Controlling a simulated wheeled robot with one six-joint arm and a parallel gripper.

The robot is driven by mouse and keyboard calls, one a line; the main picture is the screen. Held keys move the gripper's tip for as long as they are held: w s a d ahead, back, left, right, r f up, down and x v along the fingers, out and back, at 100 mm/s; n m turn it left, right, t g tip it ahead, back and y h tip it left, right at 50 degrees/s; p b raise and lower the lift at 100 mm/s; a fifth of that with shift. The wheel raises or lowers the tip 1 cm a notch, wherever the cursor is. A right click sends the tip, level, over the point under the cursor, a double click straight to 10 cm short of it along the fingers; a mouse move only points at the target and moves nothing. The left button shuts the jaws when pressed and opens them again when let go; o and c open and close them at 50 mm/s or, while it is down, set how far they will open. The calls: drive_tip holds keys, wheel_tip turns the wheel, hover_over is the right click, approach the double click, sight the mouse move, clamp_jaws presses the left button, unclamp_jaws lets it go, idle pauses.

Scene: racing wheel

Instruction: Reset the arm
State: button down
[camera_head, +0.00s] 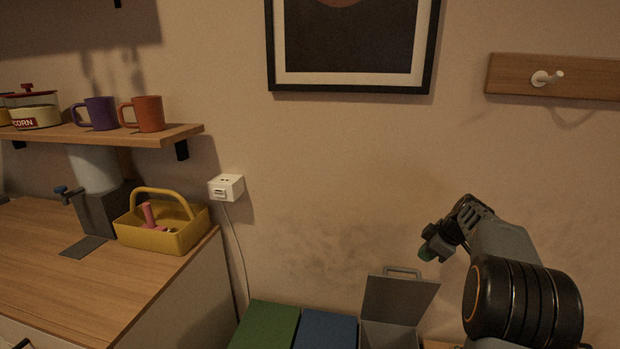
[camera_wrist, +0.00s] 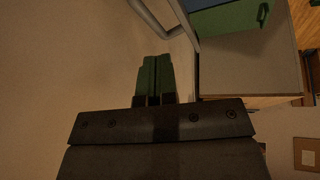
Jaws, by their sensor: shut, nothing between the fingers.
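My arm is raised at the right of the head view, in front of the bare wall. My gripper (camera_head: 428,254) points down and left, above a grey box with its lid up (camera_head: 400,298). In the wrist view my gripper (camera_wrist: 155,75) shows its two green fingers side by side, closed together with nothing between them. The grey handle of the raised lid (camera_wrist: 150,15) is close to the fingers at the top of the wrist view; I cannot tell the exact gap.
A green lid (camera_head: 266,326) and a blue lid (camera_head: 325,331) lie left of the grey box. A yellow basket (camera_head: 165,235) stands on the wooden counter (camera_head: 60,270). A shelf (camera_head: 110,135) holds a purple mug (camera_head: 97,113) and an orange mug (camera_head: 148,114). A hook rack (camera_head: 510,75) hangs upper right.

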drive_tip(key=s+a+f+m+g+h+p, duration=0.2)
drive_tip(key=s+a+m, duration=0.3)
drive_tip(key=s+m, duration=0.45)
drive_tip(key=s+a+r+m+p, duration=0.1)
drive_tip(key=s+a+r+p, duration=0.2)
drive_tip(key=s+a, duration=0.4)
drive_tip(key=s+a+r+m+t+h+p, duration=0.1)
drive_tip(key=s+a+r+p, duration=0.2)
drive_tip(key=s+a+r, duration=0.2)
drive_tip(key=s+a, duration=0.3)
drive_tip(key=s, duration=0.1)
drive_tip(key=shift+r, duration=0.4)
drive_tip(key=shift+a, duration=0.15)
